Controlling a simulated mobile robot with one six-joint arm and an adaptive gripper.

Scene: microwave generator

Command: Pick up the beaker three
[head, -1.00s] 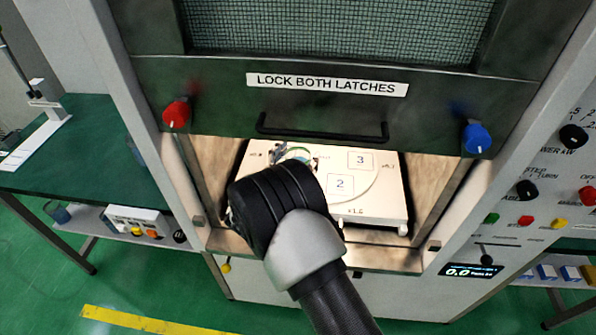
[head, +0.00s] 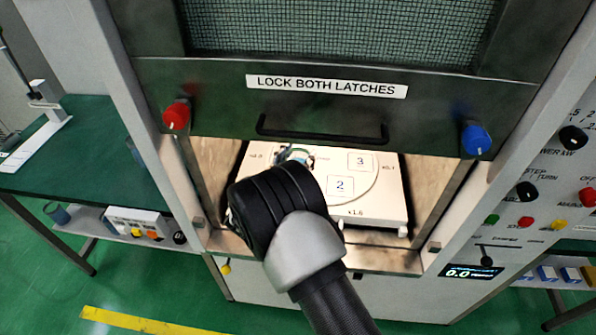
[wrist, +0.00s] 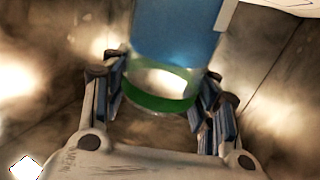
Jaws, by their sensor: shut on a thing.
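A beaker (wrist: 172,40) with a blue upper part and a green band at its bottom stands between the two fingers of my gripper (wrist: 166,80) in the wrist view. The fingers are closed on its sides. No number is readable on it. In the head view my arm's wrist hides most of the gripper, and only a small part shows above it, at the white plate (head: 375,208) inside the microwave chamber. The plate has squares marked 2 (head: 340,186) and 3 (head: 360,161), both bare.
The raised door with its handle (head: 322,133) hangs over the chamber opening. A red latch knob (head: 176,115) and a blue latch knob (head: 476,138) sit on either side. The chamber side walls stand close around the plate.

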